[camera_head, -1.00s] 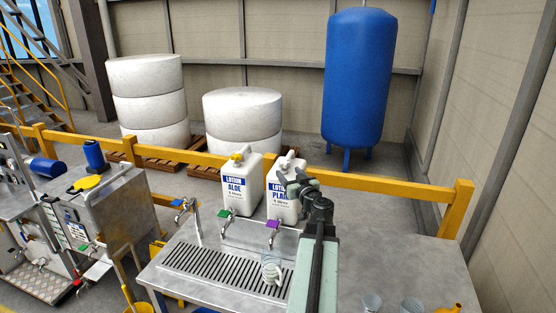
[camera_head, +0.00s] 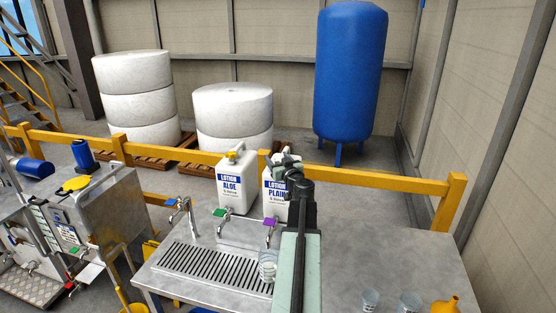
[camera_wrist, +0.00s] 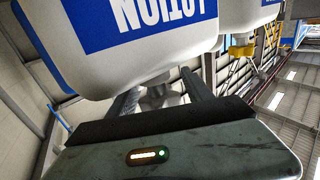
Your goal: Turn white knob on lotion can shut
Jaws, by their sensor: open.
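The plain lotion can (camera_head: 273,198) stands on the steel bench, white with a blue label. In the wrist view the same can (camera_wrist: 150,45) fills the upper part, its label upside down. The greyish-white knob (camera_wrist: 160,97) shows between my two fingers. My gripper (camera_wrist: 162,92) is open, with one finger on each side of the knob; I cannot tell whether they touch it. In the head view my gripper (camera_head: 284,160) is at the top of this can and hides its knob and part of its right side.
The aloe lotion can (camera_head: 232,190), with a yellow knob (camera_wrist: 241,49), stands close on the left. Below the cans are a green-handled tap (camera_head: 220,213), a purple-handled tap (camera_head: 270,224), a clear cup (camera_head: 267,266) and a drain grate (camera_head: 213,264). A yellow rail (camera_head: 370,178) runs behind.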

